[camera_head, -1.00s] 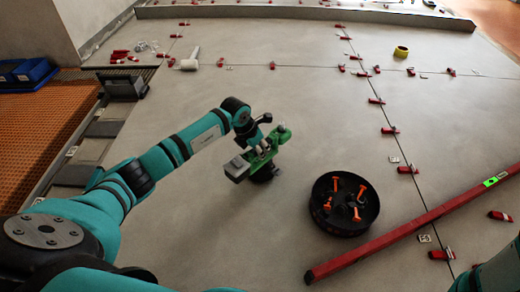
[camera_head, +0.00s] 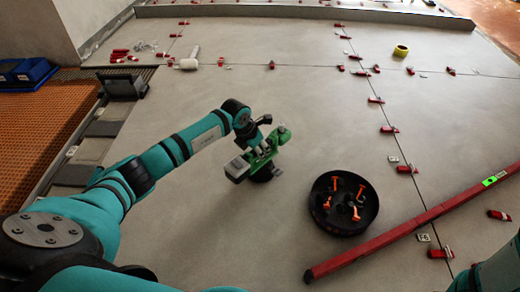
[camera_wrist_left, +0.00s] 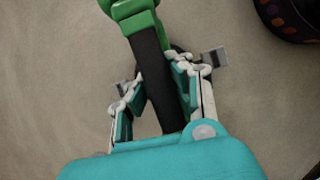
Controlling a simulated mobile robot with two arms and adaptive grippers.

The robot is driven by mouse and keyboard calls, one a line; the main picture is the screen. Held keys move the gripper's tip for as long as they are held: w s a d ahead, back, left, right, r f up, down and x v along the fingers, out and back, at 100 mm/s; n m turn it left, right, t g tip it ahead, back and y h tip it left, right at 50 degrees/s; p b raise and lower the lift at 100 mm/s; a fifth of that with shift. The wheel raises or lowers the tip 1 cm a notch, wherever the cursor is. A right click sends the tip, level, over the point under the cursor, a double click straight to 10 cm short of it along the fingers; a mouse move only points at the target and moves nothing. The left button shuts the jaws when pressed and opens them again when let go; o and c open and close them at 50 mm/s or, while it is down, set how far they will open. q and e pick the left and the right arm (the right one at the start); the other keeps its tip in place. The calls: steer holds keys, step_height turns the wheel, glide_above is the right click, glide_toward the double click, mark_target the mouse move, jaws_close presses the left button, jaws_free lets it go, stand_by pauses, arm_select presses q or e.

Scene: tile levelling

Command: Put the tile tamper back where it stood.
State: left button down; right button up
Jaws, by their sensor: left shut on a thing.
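The tile tamper (camera_head: 264,158) is green with a dark grip and a dark base. It sits at the middle of the head view, over the grey tiled floor. My left gripper (camera_head: 258,145) is shut on it. In the left wrist view the two fingers lie on either side of the tamper's black grip (camera_wrist_left: 152,72), with its green part beyond them. I cannot tell whether its base touches the floor. My right gripper is out of view.
A black round tub (camera_head: 328,222) with orange-handled things stands right of the tamper. A white mallet (camera_head: 188,63), red wedges and a yellow roll (camera_head: 401,51) lie farther back. Bare floor surrounds the tamper.

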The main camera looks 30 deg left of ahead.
arm_select(q)
steer(key=shift+w+f, duration=0.1)
steer(key=shift+f, duration=0.1)
stand_by(0.9)
steer(key=c, duration=1.2)
jaws_free()
steer(key=shift+o, duration=0.3)
steer(key=shift+f, duration=0.25)
steer(key=v, duration=1.2)
steer(key=shift+r, duration=0.25)
